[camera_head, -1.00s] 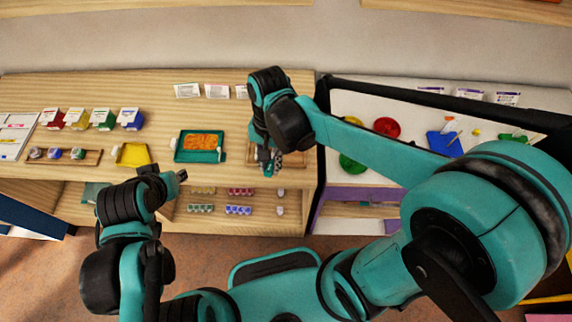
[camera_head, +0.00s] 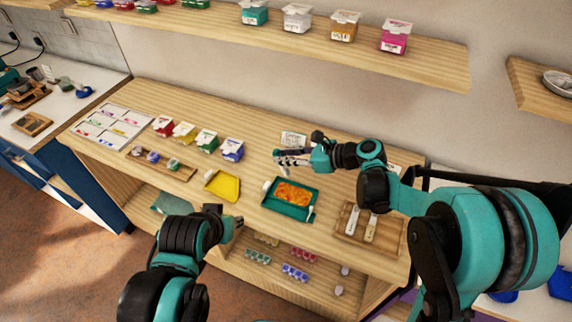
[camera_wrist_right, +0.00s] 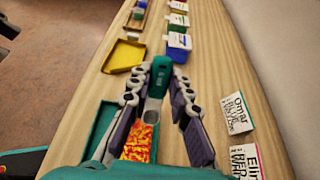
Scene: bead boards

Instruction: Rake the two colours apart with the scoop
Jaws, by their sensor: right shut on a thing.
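My right gripper (camera_head: 284,158) is shut on the scoop, held in the air behind the teal tray (camera_head: 286,211). In the right wrist view the scoop (camera_wrist_right: 160,75) shows a teal end and a pale grey part between the fingers (camera_wrist_right: 158,98). The tray holds mixed red and orange-yellow beads (camera_head: 294,193), which also show in the wrist view (camera_wrist_right: 138,143). The scoop is apart from the beads. My left gripper (camera_head: 238,222) is low at the table's front edge; its fingers are too small to read.
A yellow tray (camera_head: 223,196) lies left of the teal tray. Red, yellow, green and blue boxes (camera_head: 206,140) stand behind it. A wooden tray (camera_head: 345,231) with white-labelled tools lies at right. Name cards (camera_wrist_right: 237,113) stand along the back. A shelf (camera_head: 230,28) hangs above.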

